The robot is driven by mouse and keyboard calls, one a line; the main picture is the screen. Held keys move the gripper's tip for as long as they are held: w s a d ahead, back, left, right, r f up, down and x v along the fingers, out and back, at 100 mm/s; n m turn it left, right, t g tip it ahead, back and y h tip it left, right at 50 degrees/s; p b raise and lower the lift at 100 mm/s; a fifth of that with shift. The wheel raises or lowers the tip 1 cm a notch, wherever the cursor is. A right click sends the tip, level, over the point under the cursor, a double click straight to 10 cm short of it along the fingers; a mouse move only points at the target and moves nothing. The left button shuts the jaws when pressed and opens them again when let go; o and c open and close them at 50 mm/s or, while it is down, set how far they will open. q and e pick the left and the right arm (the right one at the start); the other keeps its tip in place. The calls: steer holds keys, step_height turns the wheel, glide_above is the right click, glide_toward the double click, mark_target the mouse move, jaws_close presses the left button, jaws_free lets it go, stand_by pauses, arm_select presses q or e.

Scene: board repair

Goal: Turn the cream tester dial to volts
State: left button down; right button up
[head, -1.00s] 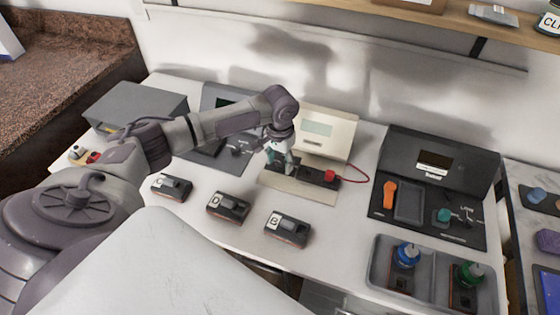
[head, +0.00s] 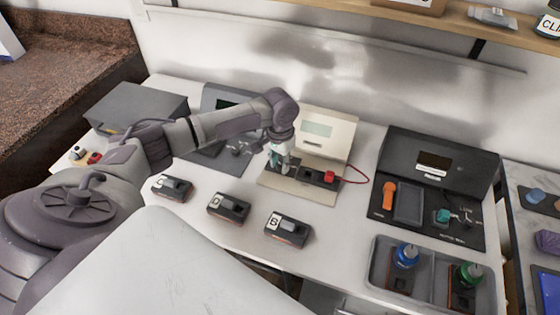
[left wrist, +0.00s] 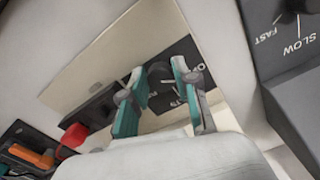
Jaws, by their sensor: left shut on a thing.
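The cream tester (head: 340,130) stands at the back middle of the bench, with a small screen on its upright face and a dark control strip on its base. My left gripper (head: 281,163) reaches down onto the left end of that strip. In the left wrist view its teal-padded fingers (left wrist: 158,88) are shut on the dark dial (left wrist: 160,84), one finger on each side. Part of an "OFF" label shows beside the dial. The dial's pointer and the volts mark are hidden or too small to read. My right gripper is out of view.
A red plug (head: 329,176) with a red lead sits at the strip's right end. A black tester (head: 437,160) stands to the right, with a grey tray (head: 374,262) in front. Several lettered modules, such as B (head: 289,229), lie in front of the cream tester.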

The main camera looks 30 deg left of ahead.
arm_select(q)
steer(key=shift+r+m+p, duration=0.25)
steer(key=shift+m+p, duration=0.65)
steer(key=shift+p, duration=0.2)
steer(key=m+p, duration=0.2)
steer(key=shift+a+m, duration=0.1)
steer(key=shift+m, duration=0.3)
steer(key=m+p, duration=0.1)
steer(key=m, duration=0.1)
steer(key=shift+w+f+m, duration=0.1)
steer(key=shift+m, duration=0.2)
steer(key=shift+f+m+p, duration=0.1)
steer(key=shift+m+p, duration=0.65)
steer(key=shift+m, duration=1.35)
steer(key=shift+w, duration=0.1)
steer(key=c, duration=0.9)
jaws_free()
steer(key=shift+o, duration=0.2)
